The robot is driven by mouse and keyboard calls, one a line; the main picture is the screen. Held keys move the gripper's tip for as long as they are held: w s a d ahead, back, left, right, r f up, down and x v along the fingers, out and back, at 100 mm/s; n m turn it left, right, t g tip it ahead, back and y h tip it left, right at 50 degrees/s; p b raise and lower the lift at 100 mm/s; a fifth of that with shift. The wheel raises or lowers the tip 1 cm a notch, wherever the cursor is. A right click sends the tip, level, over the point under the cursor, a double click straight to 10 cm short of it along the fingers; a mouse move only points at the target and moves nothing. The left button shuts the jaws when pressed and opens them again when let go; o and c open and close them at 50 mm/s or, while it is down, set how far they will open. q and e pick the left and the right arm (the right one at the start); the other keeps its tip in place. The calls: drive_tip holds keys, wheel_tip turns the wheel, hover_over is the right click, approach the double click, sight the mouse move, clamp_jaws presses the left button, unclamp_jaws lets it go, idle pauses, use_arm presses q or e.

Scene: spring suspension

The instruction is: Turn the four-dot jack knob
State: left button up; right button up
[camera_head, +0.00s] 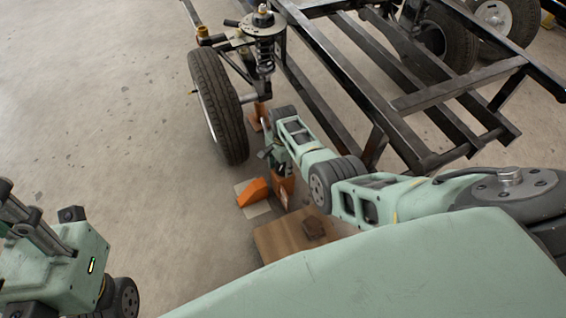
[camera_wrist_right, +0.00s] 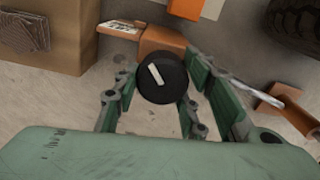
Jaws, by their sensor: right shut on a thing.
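A round black knob (camera_wrist_right: 163,78) with a white bar mark sits on an orange jack body (camera_wrist_right: 160,42) in the right wrist view. My right gripper (camera_wrist_right: 160,92) has its green fingers on both sides of the knob, shut on it. A pale plate (camera_wrist_right: 119,29) sticks out beside the jack; I cannot make out any dots on it. In the head view my right gripper (camera_head: 274,156) reaches down by the orange jack (camera_head: 283,187), and the knob is hidden there. My left gripper (camera_head: 24,218) is at the left edge, partly cut off; its jaw state is unclear.
A wheel (camera_head: 220,105) with a spring strut (camera_head: 265,45) stands just beyond my right gripper, beside the dark vehicle frame (camera_head: 340,75). An orange wedge (camera_head: 253,191) and a brown box (camera_head: 275,237) are close by. The floor at left is clear.

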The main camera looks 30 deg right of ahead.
drive_tip(key=n, duration=0.2)
drive_tip(key=shift+s+f+n+p, duration=0.15)
drive_tip(key=shift+s+n+p, duration=0.2)
drive_tip(key=shift+n, duration=0.05)
drive_tip(key=n, duration=0.3)
drive_tip(key=shift+d+n, duration=0.15)
drive_tip(key=shift+n, duration=0.15)
drive_tip(key=n, duration=0.3)
drive_tip(key=shift+d+n+p, duration=0.1)
drive_tip(key=shift+n+p, duration=0.2)
drive_tip(key=n, duration=0.3)
drive_tip(key=shift+w+n, duration=0.15)
drive_tip(key=shift+n, duration=0.25)
drive_tip(key=n, duration=0.7)
drive_tip(key=shift+w+d, duration=0.15)
drive_tip(key=shift+w, duration=0.05)
drive_tip(key=n, duration=0.4)
drive_tip(key=shift+w, duration=0.15)
drive_tip(key=shift+w+n, duration=0.1)
drive_tip(key=shift+n, duration=1.2)
drive_tip(key=shift+w, duration=0.1)
